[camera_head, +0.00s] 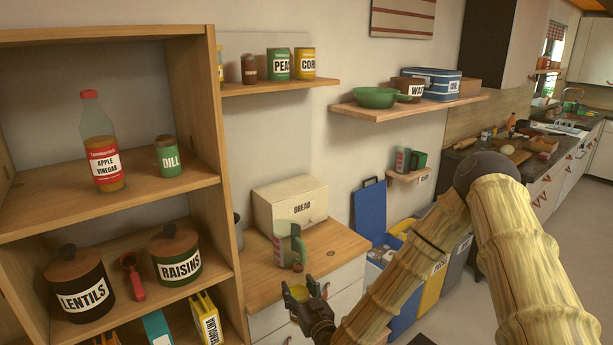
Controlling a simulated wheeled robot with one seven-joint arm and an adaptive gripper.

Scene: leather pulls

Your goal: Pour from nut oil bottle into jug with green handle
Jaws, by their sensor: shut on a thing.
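A jug with a green handle (287,245) stands upright on the wooden counter, in front of the bread box. Its body is pale and its handle faces right. My gripper (301,290) is in front of the counter's edge, nearer to me and lower in the picture than the jug, and apart from it. It is shut on a small yellowish thing (299,293), mostly hidden by the fingers. This may be the nut oil bottle, but no label shows. No other bottle labelled nut oil is readable.
A bread box (290,203) stands behind the jug. A shelf unit (228,215) at left holds an apple vinegar bottle (100,145), a dill jar (168,157) and canisters. Bins (437,285) stand right of the counter. Wall shelves (400,108) hang above. Bare counter (335,243) lies right of the jug.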

